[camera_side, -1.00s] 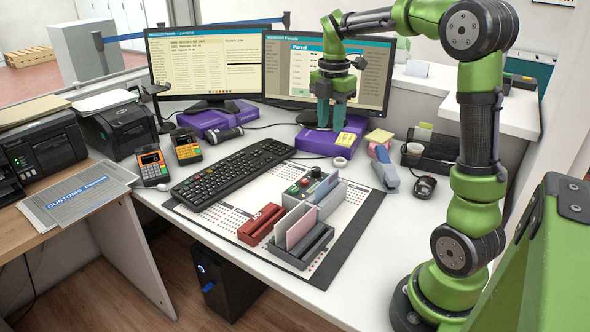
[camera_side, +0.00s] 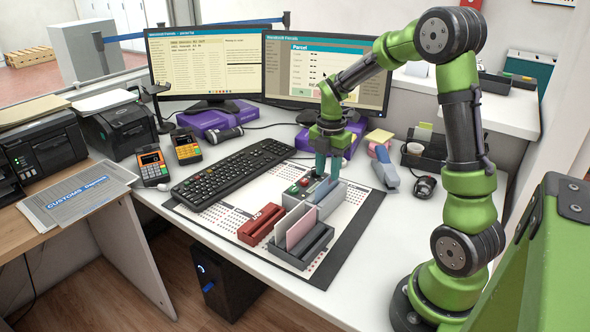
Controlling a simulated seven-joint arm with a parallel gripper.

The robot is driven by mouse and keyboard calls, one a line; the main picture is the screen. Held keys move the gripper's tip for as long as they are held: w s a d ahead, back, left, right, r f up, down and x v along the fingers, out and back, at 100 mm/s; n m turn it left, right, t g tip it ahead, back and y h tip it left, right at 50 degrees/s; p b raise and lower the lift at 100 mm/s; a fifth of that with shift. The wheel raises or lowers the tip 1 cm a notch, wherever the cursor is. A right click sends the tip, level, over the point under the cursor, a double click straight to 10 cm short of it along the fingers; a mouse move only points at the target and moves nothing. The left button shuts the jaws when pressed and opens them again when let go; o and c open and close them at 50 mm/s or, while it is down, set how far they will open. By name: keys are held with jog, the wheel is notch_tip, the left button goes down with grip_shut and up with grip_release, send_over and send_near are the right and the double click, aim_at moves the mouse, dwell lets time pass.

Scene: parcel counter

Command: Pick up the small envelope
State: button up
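A pale pink envelope (camera_side: 300,229) stands upright in a dark grey slotted holder (camera_side: 318,246) nearer the front. A greyish upright piece (camera_side: 299,212) shows just behind it. Which of these is the small envelope is not clear from size alone.
A red slotted holder (camera_side: 262,224) is left of the dark one. All stand on a printed mat (camera_side: 352,225). A keyboard (camera_side: 233,170) lies to the left, a blue-grey tool (camera_side: 386,172) and a mouse (camera_side: 425,186) to the right. The front right counter (camera_side: 365,270) is clear.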

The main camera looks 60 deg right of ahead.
aim_at(328, 178)
notch_tip(328, 178, down, 4)
jog(key=shift+s+r, duration=0.1)
jog(key=shift+r, duration=0.05)
grip_shut()
jog(key=shift+r, duration=0.1)
dwell(0.3)
